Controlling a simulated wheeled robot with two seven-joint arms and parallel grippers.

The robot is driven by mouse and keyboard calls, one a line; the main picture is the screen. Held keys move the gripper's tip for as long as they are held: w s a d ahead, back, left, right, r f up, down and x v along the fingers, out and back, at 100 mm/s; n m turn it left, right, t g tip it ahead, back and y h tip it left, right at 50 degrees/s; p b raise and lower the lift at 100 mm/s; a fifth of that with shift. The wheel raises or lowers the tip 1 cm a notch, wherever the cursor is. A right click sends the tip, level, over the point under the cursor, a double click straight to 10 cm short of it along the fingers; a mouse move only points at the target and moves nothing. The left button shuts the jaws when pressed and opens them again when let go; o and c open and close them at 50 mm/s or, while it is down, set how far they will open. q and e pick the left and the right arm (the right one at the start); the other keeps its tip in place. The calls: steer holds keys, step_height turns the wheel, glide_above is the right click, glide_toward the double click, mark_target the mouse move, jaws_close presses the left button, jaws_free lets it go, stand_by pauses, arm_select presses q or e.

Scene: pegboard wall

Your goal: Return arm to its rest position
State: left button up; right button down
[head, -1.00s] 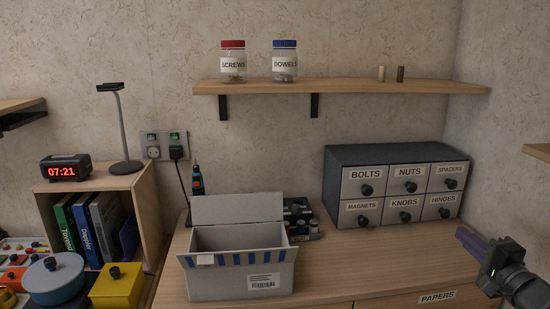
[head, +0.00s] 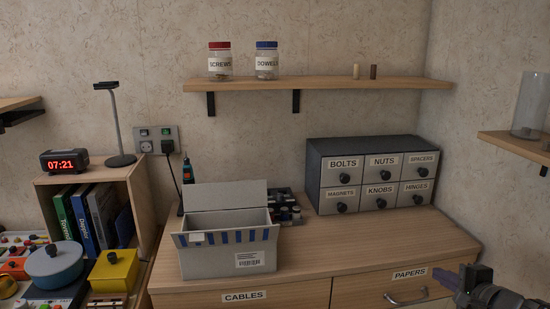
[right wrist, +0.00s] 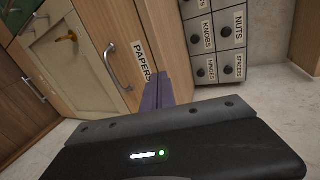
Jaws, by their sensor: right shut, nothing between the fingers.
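My right gripper (head: 457,276) is at the lower right of the head view, in front of the cabinet's right end and low by the PAPERS drawer (head: 410,276). Its purple fingers are shut with nothing between them. In the right wrist view the closed fingers (right wrist: 158,92) point up past the PAPERS label, beside the drawer's metal handle (right wrist: 118,66). My left gripper is not in view.
The cabinet top holds an open box (head: 226,256) and a grey drawer unit (head: 325,153). A wall shelf (head: 330,84) carries two jars. A right-hand shelf (head: 510,144) holds a glass cylinder (head: 530,105). The worktop's front right is clear.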

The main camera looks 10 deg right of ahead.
steer(key=s+a+f+n+g+p, duration=0.1)
steer(key=s+a+f+n+g, duration=0.3)
steer(key=f, duration=0.5)
steer(key=s+a+f+n+g+p, duration=0.1)
steer(key=a+f+g+p, duration=0.1)
steer(key=a+f, duration=0.6)
steer(key=s+a+f+n+g+p, duration=0.1)
steer(key=s+a+f+n+g, duration=0.25)
steer(key=f, duration=0.55)
steer(key=s+a+f+n+g+y+p, duration=0.1)
steer(key=s+a+f+n+y+p, duration=0.1)
steer(key=s+a, duration=0.5)
steer(key=s+a+f+n+g+y+p, duration=0.2)
steer(key=s+a+n, duration=0.5)
steer(key=a, duration=1.1)
step_height(320, 180, down, 2)
steer(key=shift+s+a+p, duration=0.4)
steer(key=shift+p, duration=0.3)
